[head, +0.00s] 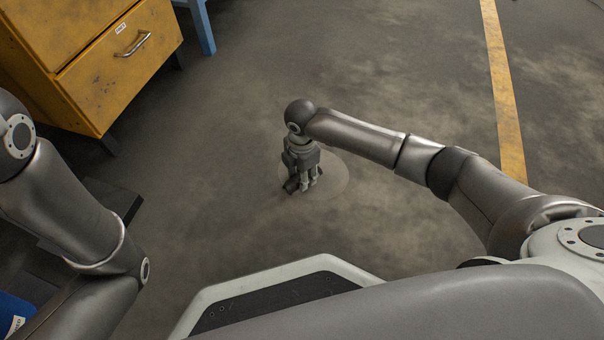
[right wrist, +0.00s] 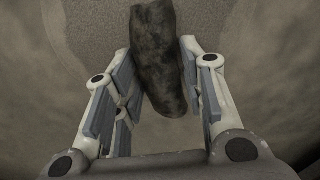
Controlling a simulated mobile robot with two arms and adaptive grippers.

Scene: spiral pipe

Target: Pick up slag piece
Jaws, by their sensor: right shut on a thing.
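The slag piece (right wrist: 157,60) is a dark, rough, elongated lump between the fingers of my right gripper in the right wrist view. My right gripper (head: 302,188) points down at the floor in the middle of the head view, its fingers shut on the slag piece. In the head view the fingers mostly hide the piece, and I cannot tell whether it touches the floor. My left arm shows at the left edge of the head view, but its gripper is out of sight.
A paler, roughly round patch (head: 333,180) lies on the dusty grey floor under my right gripper. A worn yellow drawer cabinet (head: 120,75) stands at the upper left, with a blue leg (head: 203,25) beyond it. A yellow floor line (head: 505,100) runs at right. The floor between is clear.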

